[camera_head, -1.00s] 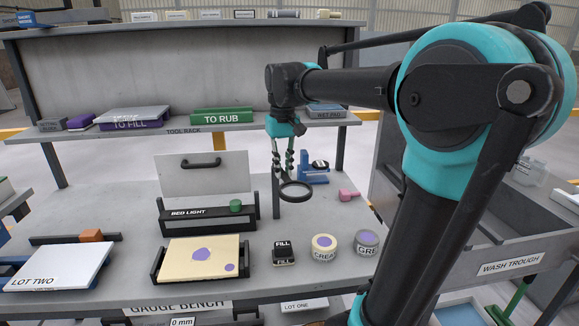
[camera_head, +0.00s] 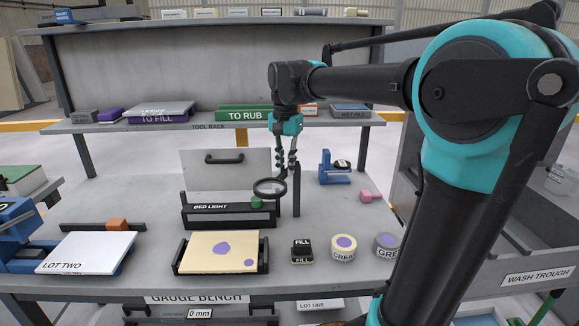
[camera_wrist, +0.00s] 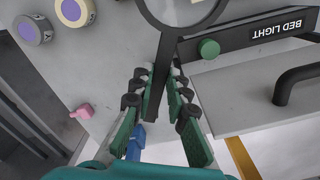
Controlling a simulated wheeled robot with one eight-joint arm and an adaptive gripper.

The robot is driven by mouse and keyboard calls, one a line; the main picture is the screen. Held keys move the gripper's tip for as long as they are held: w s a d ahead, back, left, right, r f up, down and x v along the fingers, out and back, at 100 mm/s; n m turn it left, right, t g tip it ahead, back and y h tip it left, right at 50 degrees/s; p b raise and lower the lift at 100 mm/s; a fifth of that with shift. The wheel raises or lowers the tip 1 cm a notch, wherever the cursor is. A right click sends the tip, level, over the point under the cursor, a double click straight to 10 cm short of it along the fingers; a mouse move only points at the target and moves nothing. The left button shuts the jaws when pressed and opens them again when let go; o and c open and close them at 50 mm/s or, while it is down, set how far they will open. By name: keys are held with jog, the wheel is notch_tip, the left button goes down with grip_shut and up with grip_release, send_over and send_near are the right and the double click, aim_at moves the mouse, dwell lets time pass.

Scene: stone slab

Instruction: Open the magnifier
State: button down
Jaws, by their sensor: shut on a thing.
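My gripper (camera_head: 286,168) points down from above, beside the ring and post. In the wrist view my gripper (camera_wrist: 160,92) is shut on the magnifier's dark bar (camera_wrist: 163,62), which runs between the fingers to the ring (camera_wrist: 146,12).
The bed light (camera_head: 230,214) with its green knob (camera_head: 257,202) stands behind a cream plate (camera_head: 220,252). The tool rack (camera_head: 190,124) is behind.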

aim_at(285, 171)
jog(key=shift+w+a, duration=0.15)
dwell(0.4)
jog(key=c, duration=1.5)
grip_release()
jog(key=shift+r, duration=0.1)
notch_tip(285, 171, up, 12)
jog(key=shift+f, duration=0.1)
